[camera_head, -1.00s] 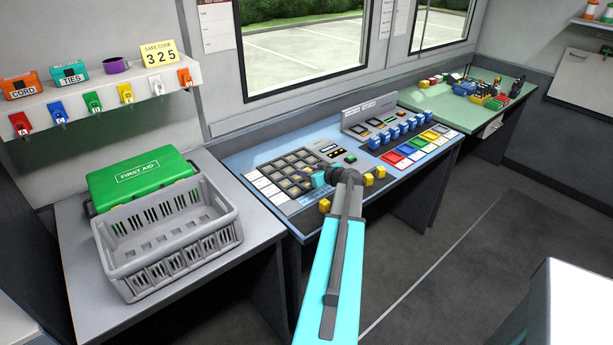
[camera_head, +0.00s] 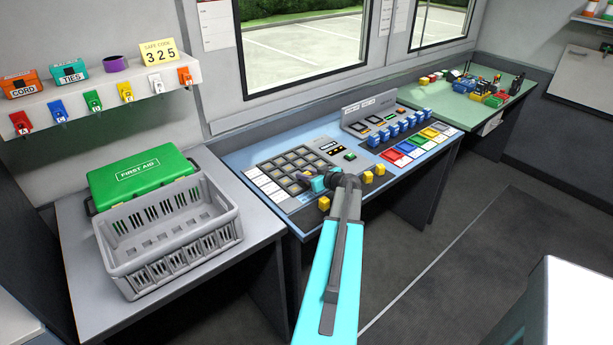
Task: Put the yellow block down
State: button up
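My gripper (camera_head: 304,176) is at the end of my cyan arm, over the near right part of the keypad panel (camera_head: 285,172) on the blue desk. Its fingers are small and partly hidden by my wrist, so I cannot tell whether they are open or hold anything. One yellow block (camera_head: 324,203) sits at the desk's front edge, just left of my forearm. Two more yellow blocks, one nearer (camera_head: 368,177) and one farther (camera_head: 380,170), sit to the right of my arm along the same edge. No yellow block shows clearly between the fingers.
A row of blue blocks (camera_head: 400,131) stands behind coloured pads (camera_head: 416,143) on the desk's right part. A grey crate (camera_head: 170,240) and a green first aid box (camera_head: 140,175) stand on the grey table at left. A green desk (camera_head: 470,118) stands farther back.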

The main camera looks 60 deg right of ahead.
jog(key=o, duration=0.3)
jog(key=shift+r+p, duration=0.25)
jog(key=shift+p, duration=0.2)
jog(key=b+v, duration=0.4)
jog(key=v, duration=0.8)
jog(key=shift+s, duration=0.1)
dwell(0.6)
